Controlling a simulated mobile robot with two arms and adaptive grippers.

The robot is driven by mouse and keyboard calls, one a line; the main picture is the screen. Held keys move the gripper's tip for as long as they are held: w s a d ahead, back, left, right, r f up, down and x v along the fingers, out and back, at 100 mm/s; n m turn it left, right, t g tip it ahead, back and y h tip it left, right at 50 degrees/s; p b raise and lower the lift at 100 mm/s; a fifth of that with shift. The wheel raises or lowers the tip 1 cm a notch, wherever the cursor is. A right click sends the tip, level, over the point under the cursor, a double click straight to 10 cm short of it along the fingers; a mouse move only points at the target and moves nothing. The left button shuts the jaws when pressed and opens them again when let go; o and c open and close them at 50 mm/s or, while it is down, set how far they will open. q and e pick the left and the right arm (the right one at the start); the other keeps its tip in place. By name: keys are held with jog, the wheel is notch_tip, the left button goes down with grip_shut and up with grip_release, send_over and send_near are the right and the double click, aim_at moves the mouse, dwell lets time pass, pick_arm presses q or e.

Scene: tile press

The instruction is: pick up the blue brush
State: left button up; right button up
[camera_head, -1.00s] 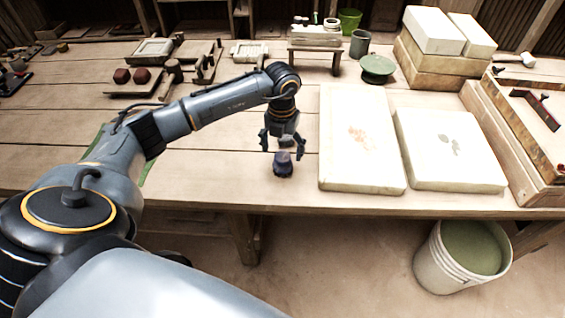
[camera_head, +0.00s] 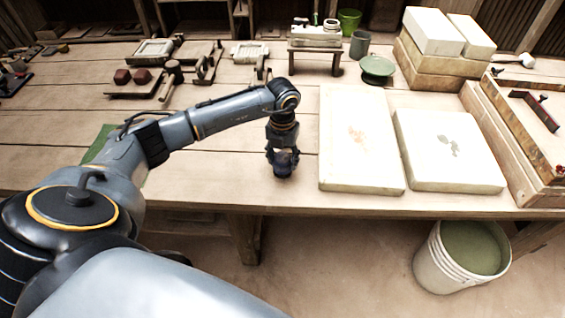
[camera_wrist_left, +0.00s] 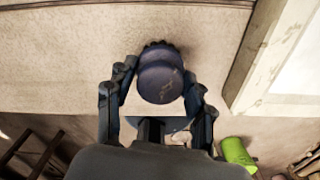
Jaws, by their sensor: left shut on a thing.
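The blue brush (camera_head: 284,164) stands on the wooden table near its front edge, just left of the large pale slab. In the left wrist view the brush (camera_wrist_left: 160,80) shows as a dark blue rounded body between the two fingers. My left gripper (camera_head: 283,158) points down over it and is shut on it. In the left wrist view the fingers of this gripper (camera_wrist_left: 158,90) lie on both sides of the brush. The brush's lower part is largely hidden by the gripper in the head view. My right gripper is not in view.
Two pale slabs (camera_head: 358,165) (camera_head: 450,170) lie to the right of the brush. A wooden frame box (camera_head: 520,145) is at the far right. A white bucket (camera_head: 432,262) stands on the floor in front.

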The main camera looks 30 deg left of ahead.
aim_at(282, 157)
pick_arm(q)
jog(key=shift+r, duration=0.55)
notch_tip(282, 157, up, 2)
jog(key=shift+r+b, duration=0.15)
jog(key=shift+b, duration=0.3)
jog(key=s+r+b, duration=0.2)
jog(key=s+r, duration=0.7)
jog(key=s, duration=0.5)
jog(key=shift+a+r, duration=0.3)
